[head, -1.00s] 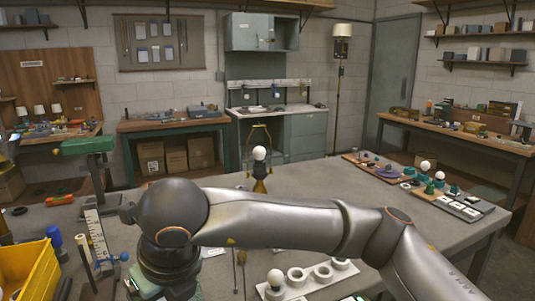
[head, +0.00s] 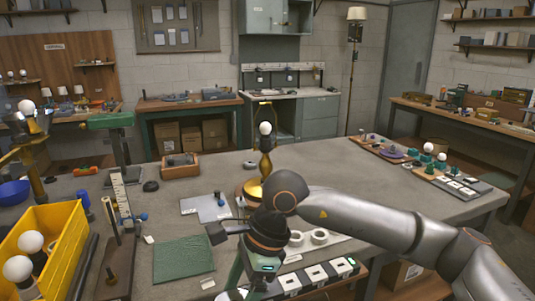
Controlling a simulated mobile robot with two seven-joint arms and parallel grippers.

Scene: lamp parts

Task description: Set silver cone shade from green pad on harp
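The lamp stands on the table, with a round gold base (head: 250,190), a white bulb (head: 265,128) and a thin gold harp (head: 266,104) looped around the bulb. No shade sits on the harp. The green pad (head: 184,260) lies flat at front left, and its visible surface is bare. My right arm reaches in from the right, in front of the lamp base, and its hand (head: 262,262) points down at the bottom edge. The fingertips are not clearly shown. A pale, shiny curved thing (head: 234,294) shows below the hand, cut off; I cannot tell whether it is the silver cone shade. My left gripper is not in view.
A grey sheet (head: 207,208) lies left of the lamp base. White rings and a socket strip (head: 316,276) lie at front right. The table's middle right is clear.

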